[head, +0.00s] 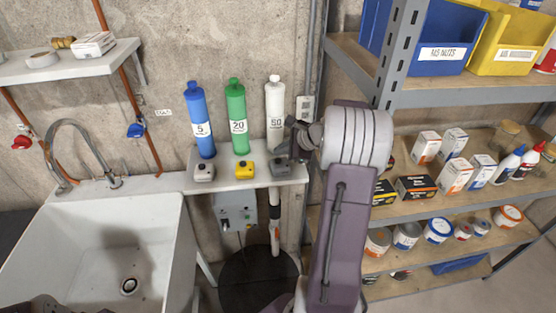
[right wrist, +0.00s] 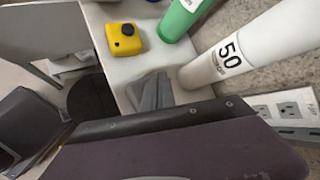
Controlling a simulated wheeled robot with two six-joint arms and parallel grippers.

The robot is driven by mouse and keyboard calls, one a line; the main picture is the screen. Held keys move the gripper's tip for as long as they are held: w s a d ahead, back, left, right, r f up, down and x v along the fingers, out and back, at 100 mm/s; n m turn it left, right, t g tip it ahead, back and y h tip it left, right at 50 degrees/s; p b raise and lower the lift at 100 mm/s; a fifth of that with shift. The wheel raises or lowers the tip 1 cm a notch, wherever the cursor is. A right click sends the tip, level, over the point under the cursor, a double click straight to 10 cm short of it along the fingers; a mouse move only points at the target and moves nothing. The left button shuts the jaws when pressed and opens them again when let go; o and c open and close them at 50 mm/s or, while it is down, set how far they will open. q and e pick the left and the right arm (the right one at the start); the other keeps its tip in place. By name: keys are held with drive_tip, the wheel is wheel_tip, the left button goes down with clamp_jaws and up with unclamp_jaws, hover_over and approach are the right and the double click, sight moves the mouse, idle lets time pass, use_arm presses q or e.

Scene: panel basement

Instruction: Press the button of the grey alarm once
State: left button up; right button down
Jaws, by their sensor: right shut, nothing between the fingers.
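The grey alarm (head: 279,170) is a small dark grey box on the white ledge, in front of the white cylinder marked 50 (head: 274,108). My right gripper (head: 294,154) is shut and empty, just above and beside it at the ledge's right end. In the head view I cannot tell whether the fingertips touch it. In the right wrist view the grey fingertips (right wrist: 151,92) point down over the ledge near the cylinder's base. The alarm's button cannot be made out.
A yellow alarm (head: 244,168) and a light grey-white alarm (head: 204,171) stand left along the ledge (head: 226,184), before green (head: 237,115) and blue (head: 200,120) cylinders. A sink (head: 95,245) is at left. A loaded shelf unit (head: 480,90) stands at right.

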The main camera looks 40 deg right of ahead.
sight(281, 161)
drive_tip(key=shift+f, duration=0.15)
idle(0.7)
drive_tip(key=shift+f+b, duration=0.3)
drive_tip(key=shift+b, duration=0.05)
drive_tip(key=shift+f+b, duration=0.45)
idle(0.4)
idle(0.4)
drive_tip(key=shift+r+p, duration=0.8)
drive_tip(key=shift+r, duration=0.05)
drive_tip(key=shift+r, duration=0.1)
wheel_tip(281, 161, up, 5)
drive_tip(key=p, duration=0.4)
drive_tip(key=shift+p, duration=0.35)
